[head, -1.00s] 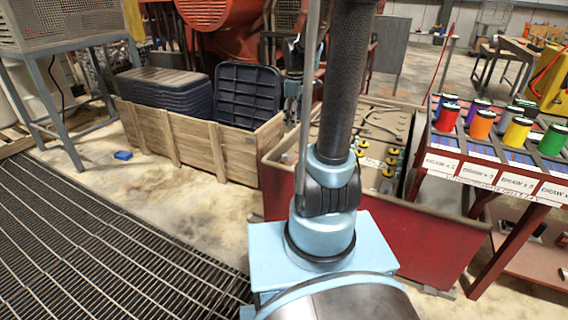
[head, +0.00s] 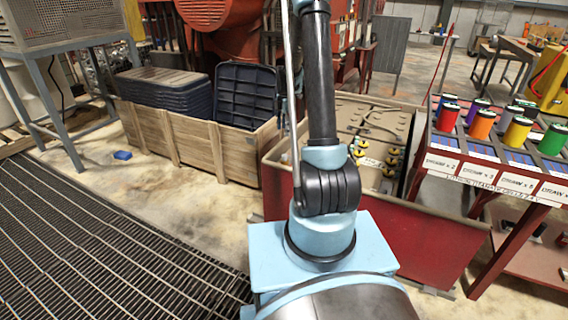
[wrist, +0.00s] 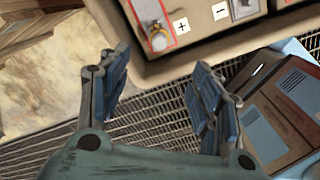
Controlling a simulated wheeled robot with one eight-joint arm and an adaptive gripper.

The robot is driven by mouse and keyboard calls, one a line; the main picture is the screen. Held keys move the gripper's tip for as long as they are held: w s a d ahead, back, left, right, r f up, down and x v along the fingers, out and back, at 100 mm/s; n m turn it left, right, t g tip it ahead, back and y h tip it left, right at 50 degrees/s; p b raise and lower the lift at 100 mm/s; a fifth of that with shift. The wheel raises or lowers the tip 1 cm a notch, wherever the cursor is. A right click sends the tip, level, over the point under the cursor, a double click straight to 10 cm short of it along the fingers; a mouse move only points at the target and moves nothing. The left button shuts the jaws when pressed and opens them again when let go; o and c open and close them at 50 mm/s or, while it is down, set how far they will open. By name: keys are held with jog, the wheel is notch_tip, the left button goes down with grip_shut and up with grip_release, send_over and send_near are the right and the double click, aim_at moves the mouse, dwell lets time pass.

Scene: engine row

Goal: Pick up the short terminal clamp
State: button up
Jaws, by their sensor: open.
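In the wrist view my gripper (wrist: 160,88) is open and empty, its two dark blue-grey fingers wide apart. Beyond the fingertips, at the top, is a tan battery-like case (wrist: 200,40) with plus and minus labels. A metal clamp-like fitting (wrist: 157,36) with a brassy end lies in a red-edged patch left of the plus label. A grey metal fitting (wrist: 243,8) is right of the minus label, cut by the frame edge. I cannot tell which is the short clamp. The head view shows yellow-and-black fittings (head: 391,162) on a tan top in the red bin; my gripper is hidden there.
The red bin (head: 430,240) has raised walls around the tan top. A wooden crate (head: 200,150) with dark lids stands left of it. A red rack (head: 500,180) with coloured spools stands close on the right. Open floor and grating (head: 100,240) lie at left.

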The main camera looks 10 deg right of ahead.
aim_at(285, 158)
notch_tip(285, 158, down, 18)
jog(key=shift+r, duration=0.15)
dwell(0.8)
jog(key=shift+w, duration=0.1)
jog(key=c, duration=1.3)
